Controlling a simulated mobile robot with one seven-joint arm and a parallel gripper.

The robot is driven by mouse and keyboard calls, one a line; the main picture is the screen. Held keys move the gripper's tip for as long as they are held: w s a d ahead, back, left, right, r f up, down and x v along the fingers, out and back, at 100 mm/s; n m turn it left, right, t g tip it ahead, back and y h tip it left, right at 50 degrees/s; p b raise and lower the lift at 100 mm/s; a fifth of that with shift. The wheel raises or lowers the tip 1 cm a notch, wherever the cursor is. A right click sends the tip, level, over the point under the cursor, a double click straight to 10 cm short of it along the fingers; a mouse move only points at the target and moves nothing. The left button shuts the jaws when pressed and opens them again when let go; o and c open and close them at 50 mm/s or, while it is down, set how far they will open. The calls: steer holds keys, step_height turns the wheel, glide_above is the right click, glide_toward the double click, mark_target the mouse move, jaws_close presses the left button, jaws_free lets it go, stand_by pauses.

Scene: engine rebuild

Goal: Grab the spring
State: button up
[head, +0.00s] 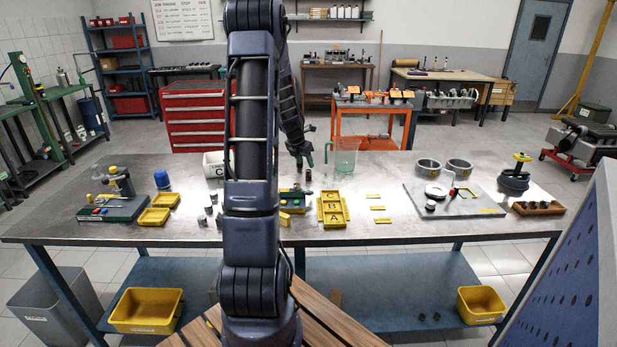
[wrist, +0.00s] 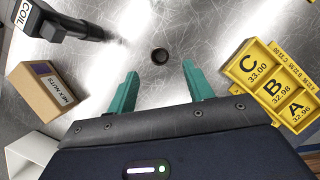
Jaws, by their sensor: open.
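A small dark round piece (wrist: 159,56), seen end-on with a hollow centre, stands on the steel bench top in the wrist view. It appears to be the spring, but its coils are too small to make out. My gripper (wrist: 159,82) is open, with its two green fingers apart and nothing between them. The dark piece lies just beyond the fingertips, roughly midway between their lines. In the head view my gripper (head: 303,163) hangs low over the bench, and a small dark upright piece (head: 308,175) shows just below it.
A yellow tray (wrist: 247,77) marked C, B, A lies right of the fingers. A box labelled HEX NUTS (wrist: 45,93) and a black part labelled COIL (wrist: 68,24) are left. A clear jug (head: 345,157) stands right of my gripper. The steel around the dark piece is clear.

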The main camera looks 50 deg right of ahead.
mark_target(309, 172)
steer(key=x, duration=0.8)
steer(key=c, duration=1.1)
